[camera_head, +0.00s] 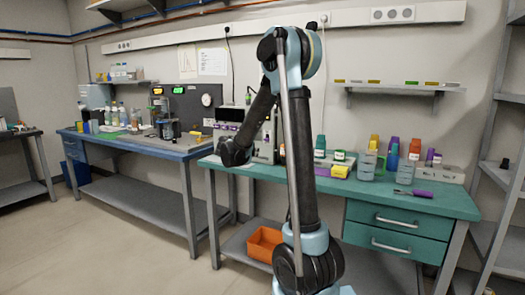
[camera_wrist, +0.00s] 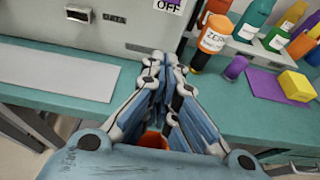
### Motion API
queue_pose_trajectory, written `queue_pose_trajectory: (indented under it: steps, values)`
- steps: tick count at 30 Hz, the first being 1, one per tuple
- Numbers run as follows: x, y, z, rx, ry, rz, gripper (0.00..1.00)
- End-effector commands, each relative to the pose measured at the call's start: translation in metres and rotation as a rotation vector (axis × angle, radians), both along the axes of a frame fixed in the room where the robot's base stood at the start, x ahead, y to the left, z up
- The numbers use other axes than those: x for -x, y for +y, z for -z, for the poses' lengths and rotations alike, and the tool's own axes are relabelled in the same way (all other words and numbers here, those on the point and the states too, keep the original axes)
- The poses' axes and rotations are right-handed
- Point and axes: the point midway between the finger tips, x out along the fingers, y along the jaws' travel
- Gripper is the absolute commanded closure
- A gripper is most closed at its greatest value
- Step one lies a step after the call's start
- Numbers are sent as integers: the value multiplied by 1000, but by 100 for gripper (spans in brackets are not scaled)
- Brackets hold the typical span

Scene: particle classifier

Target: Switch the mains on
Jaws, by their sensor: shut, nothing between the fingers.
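A pale grey box-shaped instrument (camera_wrist: 130,40) stands on the green bench in the wrist view, with a "DATA" label and a dark port on its front. An "OFF" sign (camera_wrist: 167,5) shows at the top edge, on the instrument's right part. No switch lever is clearly visible. In the head view the instrument (camera_head: 264,148) is partly hidden behind my arm. My gripper (camera_wrist: 165,62) is shut and empty, its fingertips in front of the instrument's lower front and below the "OFF" sign. I cannot tell whether they touch it.
An orange bottle (camera_wrist: 213,35), a small purple cup (camera_wrist: 236,67) and a yellow block (camera_wrist: 295,86) are right of my gripper. A blank white panel (camera_wrist: 60,72) lies to the left. The green bench (camera_head: 440,203) also holds cups and bottles. An orange bin (camera_head: 264,243) is below it.

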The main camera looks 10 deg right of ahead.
Motion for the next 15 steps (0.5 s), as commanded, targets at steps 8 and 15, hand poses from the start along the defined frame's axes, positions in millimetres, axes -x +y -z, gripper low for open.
queue_pose_trajectory:
  steps: [8,15]
  values:
    - [-21,-16,9,-2,0,4,100]
    - [-51,-38,22,-1,0,3,100]
